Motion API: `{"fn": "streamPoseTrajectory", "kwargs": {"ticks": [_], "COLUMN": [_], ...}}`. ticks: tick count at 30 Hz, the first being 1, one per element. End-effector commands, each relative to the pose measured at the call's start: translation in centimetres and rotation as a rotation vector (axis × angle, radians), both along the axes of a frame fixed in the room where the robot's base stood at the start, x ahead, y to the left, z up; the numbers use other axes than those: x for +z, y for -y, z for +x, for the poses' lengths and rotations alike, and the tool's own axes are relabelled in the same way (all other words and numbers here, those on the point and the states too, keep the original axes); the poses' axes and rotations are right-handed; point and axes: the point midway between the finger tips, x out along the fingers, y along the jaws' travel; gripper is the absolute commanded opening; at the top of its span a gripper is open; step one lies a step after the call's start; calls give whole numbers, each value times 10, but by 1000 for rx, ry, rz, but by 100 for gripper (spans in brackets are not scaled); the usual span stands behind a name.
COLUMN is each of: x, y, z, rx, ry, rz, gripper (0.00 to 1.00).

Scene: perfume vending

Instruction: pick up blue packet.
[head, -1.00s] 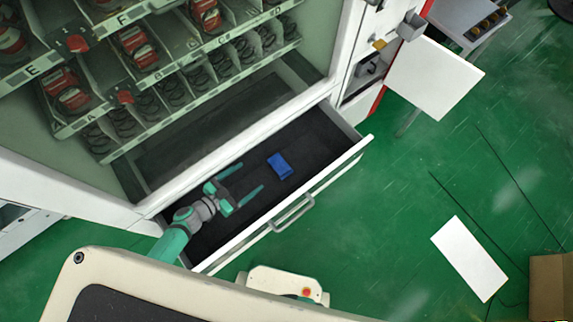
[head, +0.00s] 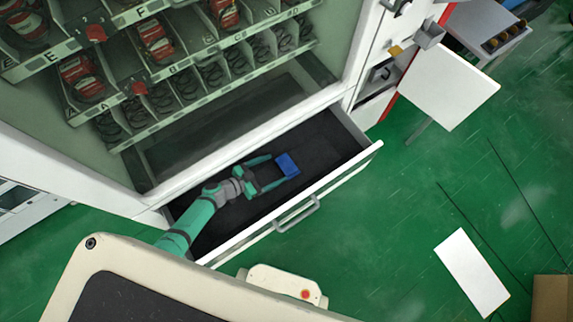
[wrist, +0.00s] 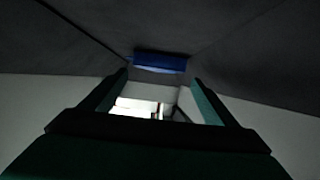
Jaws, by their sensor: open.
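The blue packet (head: 287,164) lies in the open drawer of the vending machine, on the dark drawer floor. My gripper (head: 277,167) is inside the drawer, open, its two teal fingers reaching toward the packet with their tips at its near side. In the head view I cannot tell whether the fingers touch it. In the wrist view the packet (wrist: 160,62) shows as a blue strip just beyond and between the fingertips (wrist: 160,82).
The drawer's white front wall (head: 330,185) with its grey handle (head: 297,213) stands on one side. The vending machine's frame (head: 240,130) rises on the other. An open white door panel (head: 442,82) hangs at the right. The drawer floor right of the packet is clear.

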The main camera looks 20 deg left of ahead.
Motion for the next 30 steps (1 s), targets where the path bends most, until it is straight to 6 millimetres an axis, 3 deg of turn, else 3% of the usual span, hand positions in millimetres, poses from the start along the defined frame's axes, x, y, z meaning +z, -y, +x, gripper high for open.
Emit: {"fn": "streamPoseTrajectory", "kwargs": {"ticks": [14,21,22,26,30], "x": [-20,-21,-21,-21,-21], "y": [31,32,32,32,32], "z": [34,37,37,37,37], "rx": [1,2,2,2,2], "ry": [-1,-2,-2,-2,-1], "rz": [0,2,2,2,2], "gripper": [81,81,79,48,48]}}
